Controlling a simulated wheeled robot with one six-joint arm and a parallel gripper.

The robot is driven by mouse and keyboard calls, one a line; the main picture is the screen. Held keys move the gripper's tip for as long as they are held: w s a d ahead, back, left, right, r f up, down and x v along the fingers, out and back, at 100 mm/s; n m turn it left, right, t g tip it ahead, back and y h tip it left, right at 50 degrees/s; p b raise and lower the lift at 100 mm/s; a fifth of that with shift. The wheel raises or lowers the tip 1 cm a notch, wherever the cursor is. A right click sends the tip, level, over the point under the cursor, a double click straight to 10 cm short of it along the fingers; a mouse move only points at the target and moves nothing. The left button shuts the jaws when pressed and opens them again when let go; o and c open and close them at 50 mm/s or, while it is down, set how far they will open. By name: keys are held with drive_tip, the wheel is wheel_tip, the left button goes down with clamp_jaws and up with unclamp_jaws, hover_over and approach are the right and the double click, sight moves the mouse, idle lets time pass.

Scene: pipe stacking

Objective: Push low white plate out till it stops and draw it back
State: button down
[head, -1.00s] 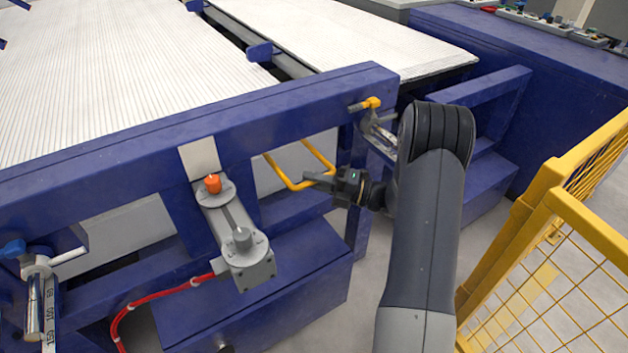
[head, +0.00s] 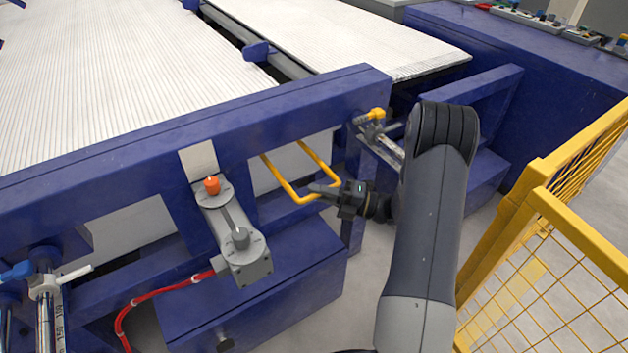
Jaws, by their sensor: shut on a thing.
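The low white plate (head: 127,232) shows in part under the blue frame beam, and its right part shows through the frame opening. A yellow U-shaped handle (head: 281,181) sticks out toward me at the plate's right part. My gripper (head: 322,191) is shut on the handle near its front right corner, reaching in from the right. Where the handle joins the plate is hard to make out. The blue beam and uprights hide much of the plate.
A blue frame beam (head: 120,150) runs above the handle. A grey cylinder with an orange cap (head: 212,185) and a red hose (head: 150,298) stand left of it. A yellow mesh fence (head: 540,270) is close on the right. Bare floor lies between.

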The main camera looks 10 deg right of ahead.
drive_tip(key=shift+s+f, duration=0.15)
drive_tip(key=shift+s, duration=0.05)
drive_tip(key=c, duration=1.4)
unclamp_jaws()
drive_tip(key=shift+d, duration=0.1)
drive_tip(key=v, duration=1.1)
drive_tip(key=x, duration=1.1)
drive_tip(key=shift+w+a, duration=0.1)
drive_tip(key=shift+a, duration=0.1)
drive_tip(key=shift+w+b, duration=0.5)
drive_tip(key=shift+w, duration=0.1)
